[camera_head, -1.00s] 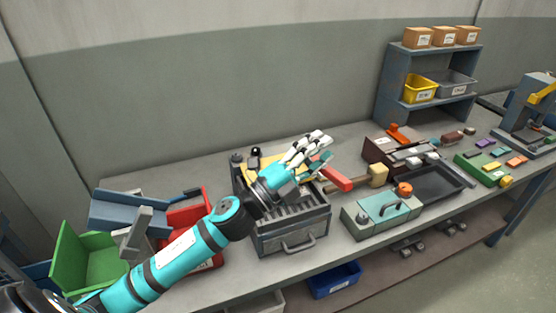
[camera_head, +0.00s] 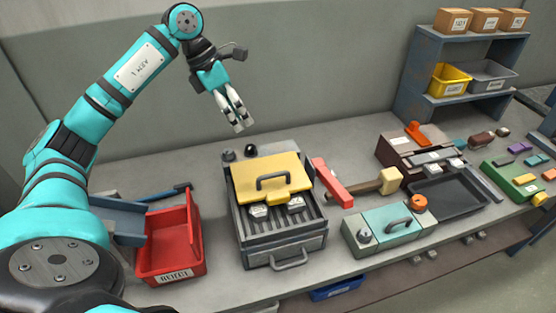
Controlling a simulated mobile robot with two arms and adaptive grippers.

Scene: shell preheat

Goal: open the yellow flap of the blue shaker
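The blue shaker (camera_head: 230,226) is a grey-blue box with a slotted bed and a front handle. It stands on the bench in the middle of the view. Its yellow flap (camera_head: 293,178) has a dark handle and covers the rear part of the bed, seemingly tilted; its exact angle is unclear. Two pale metal pieces show below its front edge, with bare slots in front. My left gripper (camera_head: 243,127) hangs above and behind the shaker, fingers down, apart from the flap and empty. Its fingers overlap in this view. My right gripper is not in view.
A red bin (camera_head: 158,237) stands left of the shaker. A red bar (camera_head: 333,184) and a wooden-handled mallet (camera_head: 391,180) lie to its right, beside a teal box (camera_head: 385,233) with a handle. A shelf (camera_head: 404,85) stands at the back right. The wall is behind the bench.

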